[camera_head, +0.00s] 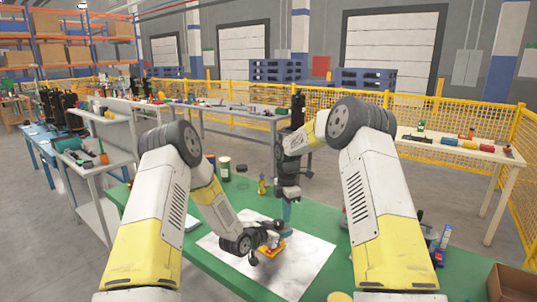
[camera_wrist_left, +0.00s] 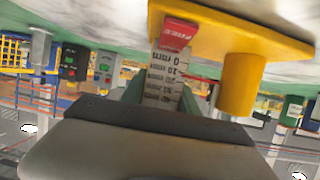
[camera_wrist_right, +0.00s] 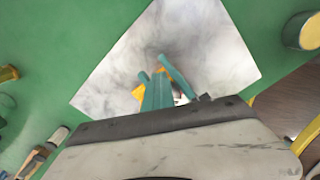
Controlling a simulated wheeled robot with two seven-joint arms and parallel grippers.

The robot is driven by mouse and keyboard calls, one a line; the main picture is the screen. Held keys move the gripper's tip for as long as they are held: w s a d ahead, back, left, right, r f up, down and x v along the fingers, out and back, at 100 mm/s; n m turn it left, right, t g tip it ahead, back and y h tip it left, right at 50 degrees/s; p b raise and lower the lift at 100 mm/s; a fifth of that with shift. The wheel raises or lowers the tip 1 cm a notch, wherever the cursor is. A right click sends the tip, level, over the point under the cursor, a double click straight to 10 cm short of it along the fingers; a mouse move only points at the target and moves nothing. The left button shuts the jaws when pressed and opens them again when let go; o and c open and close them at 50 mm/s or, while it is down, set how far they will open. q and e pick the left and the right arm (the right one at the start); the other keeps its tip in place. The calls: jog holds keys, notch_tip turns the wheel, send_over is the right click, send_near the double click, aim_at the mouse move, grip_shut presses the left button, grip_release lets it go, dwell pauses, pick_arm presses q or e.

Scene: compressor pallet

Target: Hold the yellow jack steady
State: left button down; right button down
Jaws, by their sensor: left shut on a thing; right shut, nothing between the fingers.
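The yellow jack (camera_head: 272,249) stands on the white sheet (camera_head: 308,272) on the green table, partly hidden by my grippers. My left gripper (camera_head: 262,250) is shut on it, coming in low from the left. In the left wrist view the yellow jack (camera_wrist_left: 240,84) fills the top, with a red label and a white numbered scale between the green fingers. My right gripper (camera_head: 286,222) points down just above and behind the jack. In the right wrist view its teal fingers (camera_wrist_right: 168,72) are shut with nothing between them; a bit of yellow shows beside them. Contact there cannot be told.
The green table (camera_head: 205,262) has cans (camera_head: 225,170) and a small yellow item (camera_head: 262,186) at its back. A tube (camera_head: 442,246) and a brown box (camera_head: 512,284) are at the right. Yellow fencing and other workbenches stand farther off.

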jog(key=shift+s+d, duration=0.15)
jog(key=shift+s, duration=0.75)
jog(key=shift+s, duration=0.15)
notch_tip(320, 180, up, 6)
jog(key=d, duration=0.1)
dwell(0.9)
